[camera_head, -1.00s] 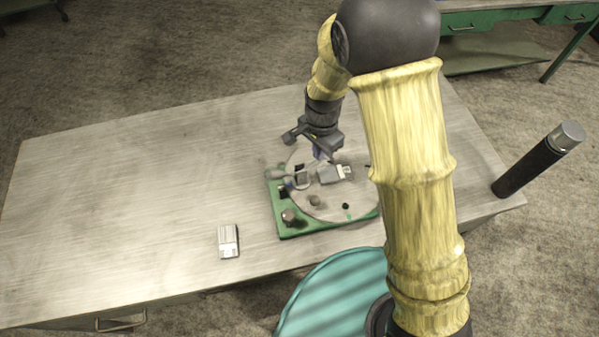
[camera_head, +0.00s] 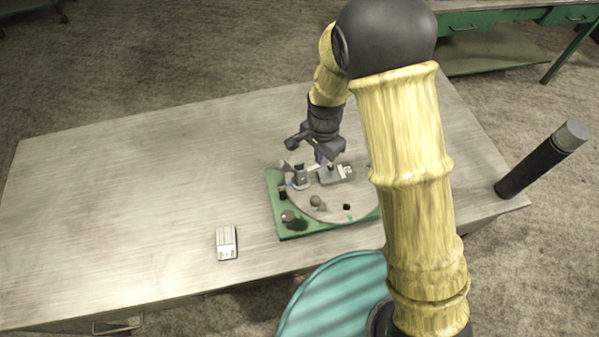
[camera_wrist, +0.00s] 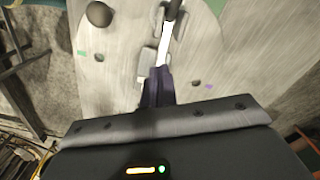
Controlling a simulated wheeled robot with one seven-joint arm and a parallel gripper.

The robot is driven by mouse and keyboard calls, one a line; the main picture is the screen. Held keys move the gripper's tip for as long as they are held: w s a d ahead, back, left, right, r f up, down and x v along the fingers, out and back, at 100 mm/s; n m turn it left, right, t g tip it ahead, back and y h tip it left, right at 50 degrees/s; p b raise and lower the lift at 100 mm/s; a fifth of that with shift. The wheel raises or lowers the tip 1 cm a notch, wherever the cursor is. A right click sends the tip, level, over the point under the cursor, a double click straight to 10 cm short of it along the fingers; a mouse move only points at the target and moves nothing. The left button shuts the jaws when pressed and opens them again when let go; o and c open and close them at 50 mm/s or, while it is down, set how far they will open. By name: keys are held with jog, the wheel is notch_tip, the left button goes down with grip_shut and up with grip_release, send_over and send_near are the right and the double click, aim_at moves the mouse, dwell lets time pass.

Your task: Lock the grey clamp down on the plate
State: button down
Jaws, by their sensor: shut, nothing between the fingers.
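The round grey plate (camera_head: 325,211) sits on a green base on the table. The grey clamp (camera_head: 301,177) stands at the plate's left side, with its dark-tipped handle at the upper left. A small grey block (camera_head: 337,174) with a pale label lies on the plate to its right. My gripper (camera_head: 321,159) is low over the plate, between clamp and block. In the wrist view its dark blue fingers (camera_wrist: 157,88) are shut, at the end of a pale clamp bar (camera_wrist: 167,42). I cannot tell whether they touch it. The fingers partly hide the block (camera_wrist: 146,62).
A second small grey block (camera_head: 226,242) lies on the table left of the base. A dark knob (camera_head: 290,217) stands on the base's front left corner. A dark upright cylinder (camera_head: 540,160) stands at the table's right edge. The table's left half (camera_head: 120,190) is clear.

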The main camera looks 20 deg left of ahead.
dwell(0.3)
notch_tip(320, 180, up, 7)
jog(key=p, duration=0.6)
dwell(0.6)
jog(key=s+d+r+n+t+b, duration=0.1)
jog(key=s+d+n+b, duration=0.1)
jog(key=d, duration=0.6)
jog(key=s+d+r+n+b, duration=0.1)
jog(key=s+d+r+b, duration=0.1)
jog(key=d, duration=0.6)
jog(key=s+d+r+n+t+b, duration=0.1)
jog(key=s+d+r+n+b, duration=0.1)
jog(key=d, duration=0.7)
jog(key=shift+s+n+t+b, duration=0.3)
jog(key=shift+s+b, duration=0.5)
jog(key=shift+b, duration=0.05)
